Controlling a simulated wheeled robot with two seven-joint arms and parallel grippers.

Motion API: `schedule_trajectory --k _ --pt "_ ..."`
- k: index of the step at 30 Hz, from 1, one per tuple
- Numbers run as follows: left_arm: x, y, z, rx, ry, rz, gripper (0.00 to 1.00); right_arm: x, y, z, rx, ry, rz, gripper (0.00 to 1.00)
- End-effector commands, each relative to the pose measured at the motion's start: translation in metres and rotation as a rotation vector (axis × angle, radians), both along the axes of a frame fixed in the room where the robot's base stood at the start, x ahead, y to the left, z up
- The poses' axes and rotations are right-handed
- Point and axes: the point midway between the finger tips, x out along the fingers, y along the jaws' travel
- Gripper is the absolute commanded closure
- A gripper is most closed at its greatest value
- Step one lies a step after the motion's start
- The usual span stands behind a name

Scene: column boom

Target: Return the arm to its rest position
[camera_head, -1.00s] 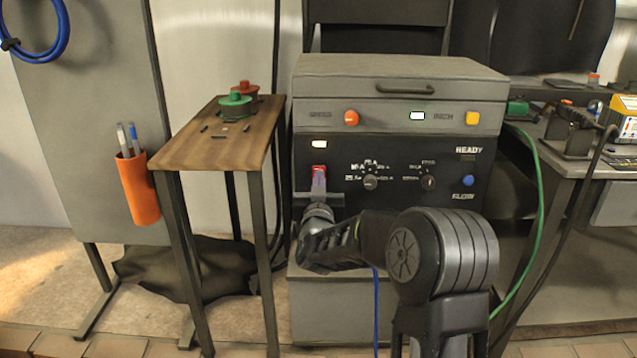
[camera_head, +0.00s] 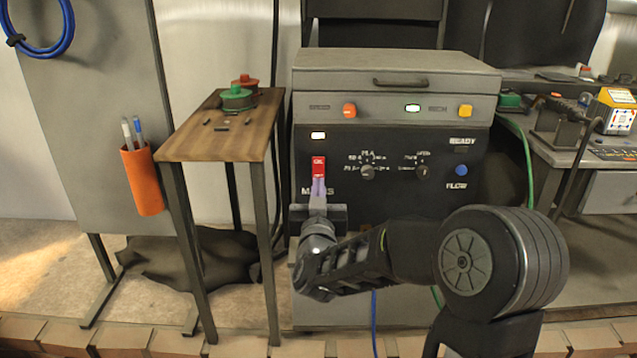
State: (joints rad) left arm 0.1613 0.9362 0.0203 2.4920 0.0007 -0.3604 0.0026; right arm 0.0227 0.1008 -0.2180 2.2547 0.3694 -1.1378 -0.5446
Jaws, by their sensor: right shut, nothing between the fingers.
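My right gripper (camera_head: 318,188) is shut and empty. It points up in front of the lower left of the dark machine panel (camera_head: 400,190). Its fingertips sit just below the red switch (camera_head: 318,166); I cannot tell whether they touch it. My right arm comes in from the lower right, with its elbow low in front of the machine's right side. The gripper body covers part of the panel's lower left edge. My left gripper is not in view.
A small wooden table (camera_head: 222,140) with green and red knobs on it stands left of the machine. An orange pen holder (camera_head: 143,182) hangs on a grey board. A workbench (camera_head: 590,157) with tools and a yellow box (camera_head: 613,110) is at the right. A green cable (camera_head: 526,160) hangs beside the machine.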

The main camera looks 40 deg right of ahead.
Motion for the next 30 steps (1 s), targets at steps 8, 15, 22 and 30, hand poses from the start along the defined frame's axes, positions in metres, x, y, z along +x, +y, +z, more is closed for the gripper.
schedule_trajectory --k 8,15,22,30 --pt "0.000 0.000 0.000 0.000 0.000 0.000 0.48 0.000 0.000 0.000 0.000 0.000 0.000 1.00" --pt "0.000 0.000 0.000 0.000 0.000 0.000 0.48 0.000 0.000 0.000 0.001 -0.001 0.000 1.00" --pt "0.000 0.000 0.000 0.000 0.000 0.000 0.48 0.010 0.015 -0.021 0.113 0.016 0.078 1.00" --pt "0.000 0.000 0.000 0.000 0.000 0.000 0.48 0.023 0.114 -0.152 0.365 0.296 0.337 1.00"
